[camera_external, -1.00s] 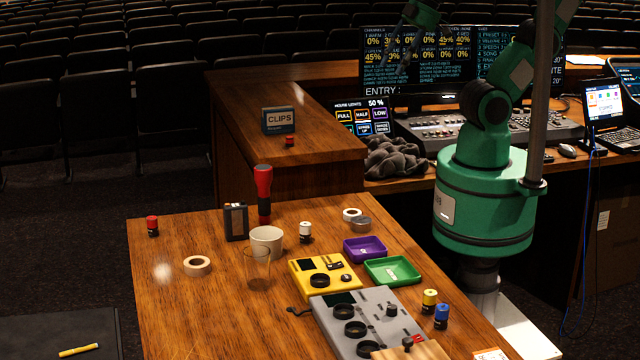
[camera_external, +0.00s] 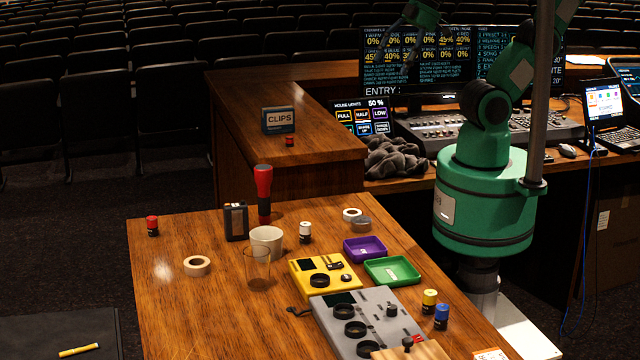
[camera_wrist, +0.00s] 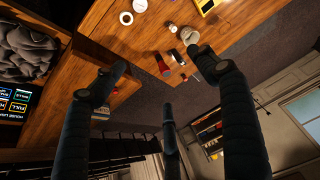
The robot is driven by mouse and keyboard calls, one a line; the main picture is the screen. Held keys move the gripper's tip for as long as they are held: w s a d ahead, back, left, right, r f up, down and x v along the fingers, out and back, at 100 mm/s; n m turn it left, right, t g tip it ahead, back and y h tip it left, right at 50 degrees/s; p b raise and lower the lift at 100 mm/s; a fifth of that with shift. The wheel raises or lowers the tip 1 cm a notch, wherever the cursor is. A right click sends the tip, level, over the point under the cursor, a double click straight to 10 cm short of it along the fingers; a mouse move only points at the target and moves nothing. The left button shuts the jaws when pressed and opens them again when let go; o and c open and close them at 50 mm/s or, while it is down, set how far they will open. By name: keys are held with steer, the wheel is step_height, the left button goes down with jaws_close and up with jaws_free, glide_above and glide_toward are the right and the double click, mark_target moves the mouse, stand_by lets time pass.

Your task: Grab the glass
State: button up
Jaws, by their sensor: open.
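The clear glass (camera_external: 257,270) stands upright on the wooden table in the external view, just in front of a white cup (camera_external: 266,238) and overlapping it in the picture. I cannot make out the glass for sure in the wrist view. My gripper (camera_wrist: 160,76) shows in the wrist view with its dark fingers spread and nothing between them. It is well away from the glass, and the tabletop lies beyond its fingers.
Near the glass are a tape roll (camera_external: 197,266), a black box (camera_external: 236,222), a red-and-black torch (camera_external: 264,195), a white-topped bottle (camera_external: 305,232) and a yellow device (camera_external: 325,274). Purple (camera_external: 365,249) and green (camera_external: 392,271) trays lie right. Bare wood (camera_external: 190,315) lies front left.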

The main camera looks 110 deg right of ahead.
steer(key=w+a+f+n+y+b, duration=0.1)
steer(key=w+a+f+n, duration=0.15)
steer(key=w, duration=0.55)
steer(key=w+a+f+n+g+y+b, duration=0.15)
steer(key=w+a, duration=0.25)
steer(key=w, duration=0.4)
steer(key=w+a+f+n, duration=0.2)
steer(key=w+a, duration=0.1)
steer(key=w, duration=0.5)
steer(key=w+a+f+n, duration=0.1)
steer(key=w+a+f, duration=0.2)
steer(key=w+f, duration=0.3)
steer(key=w+a+f+n+g+y+b, duration=0.1)
steer(key=w+a+f, duration=0.3)
steer(key=f, duration=0.5)
steer(key=w+a+f+n+b, duration=0.1)
steer(key=w+a+f+n, duration=0.2)
steer(key=w+f, duration=0.5)
steer(key=shift+w+a, duration=0.4)
steer(key=shift+f+g+y, duration=0.1)
steer(key=shift+g+y, duration=0.15)
steer(key=b, duration=0.1)
glide_toward(258, 269)
step_height(258, 269, down, 4)
steer(key=d, duration=0.2)
steer(key=shift+w+a, duration=0.1)
steer(key=shift+a, duration=0.1)
